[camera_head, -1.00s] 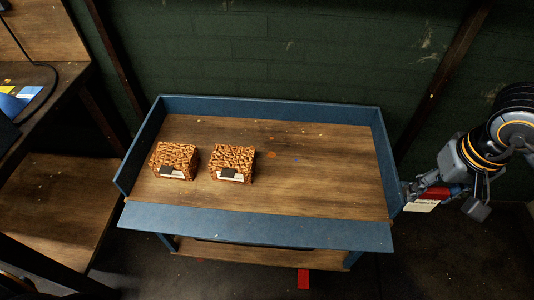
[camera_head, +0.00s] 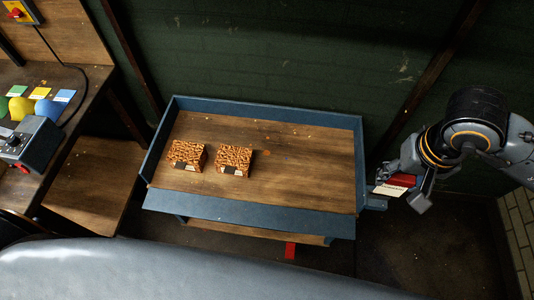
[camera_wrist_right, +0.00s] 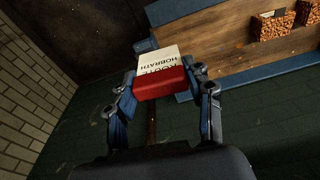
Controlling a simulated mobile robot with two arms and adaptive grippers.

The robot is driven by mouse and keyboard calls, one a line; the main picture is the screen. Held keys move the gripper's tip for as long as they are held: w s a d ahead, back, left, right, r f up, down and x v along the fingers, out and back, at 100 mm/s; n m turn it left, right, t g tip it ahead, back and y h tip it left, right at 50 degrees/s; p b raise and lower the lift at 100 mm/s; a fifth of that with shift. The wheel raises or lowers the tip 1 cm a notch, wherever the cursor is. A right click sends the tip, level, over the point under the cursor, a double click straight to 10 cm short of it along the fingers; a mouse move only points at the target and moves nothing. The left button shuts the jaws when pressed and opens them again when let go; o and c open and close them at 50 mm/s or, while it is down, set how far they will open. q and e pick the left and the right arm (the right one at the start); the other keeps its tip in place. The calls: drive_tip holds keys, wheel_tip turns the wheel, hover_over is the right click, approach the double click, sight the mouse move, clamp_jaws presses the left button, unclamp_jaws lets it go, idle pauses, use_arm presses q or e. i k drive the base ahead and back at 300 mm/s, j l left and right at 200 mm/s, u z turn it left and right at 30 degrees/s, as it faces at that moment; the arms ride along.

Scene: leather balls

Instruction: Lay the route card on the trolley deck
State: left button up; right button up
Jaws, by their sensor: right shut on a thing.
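The route card (camera_head: 389,189) is white with dark print and a red band, and it shows to the right of the trolley. My right gripper (camera_head: 402,186) is shut on it. In the right wrist view the card (camera_wrist_right: 158,66) sits between the two fingers, with its red part nearest the palm and printed words on the white part. The trolley deck (camera_head: 300,165) is bare wood with blue raised edges; the card is outside its right edge. My left gripper is not in view.
Two brown patterned blocks (camera_head: 187,155) (camera_head: 235,160) with small labels stand on the deck's left half; its right half is clear. A bench at left holds coloured cards and yellow, green and blue lumps (camera_head: 48,108). A dark green wall rises behind the trolley.

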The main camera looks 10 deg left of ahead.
sight(325, 182)
drive_tip(key=l+u, duration=0.85)
drive_tip(key=u, duration=0.35)
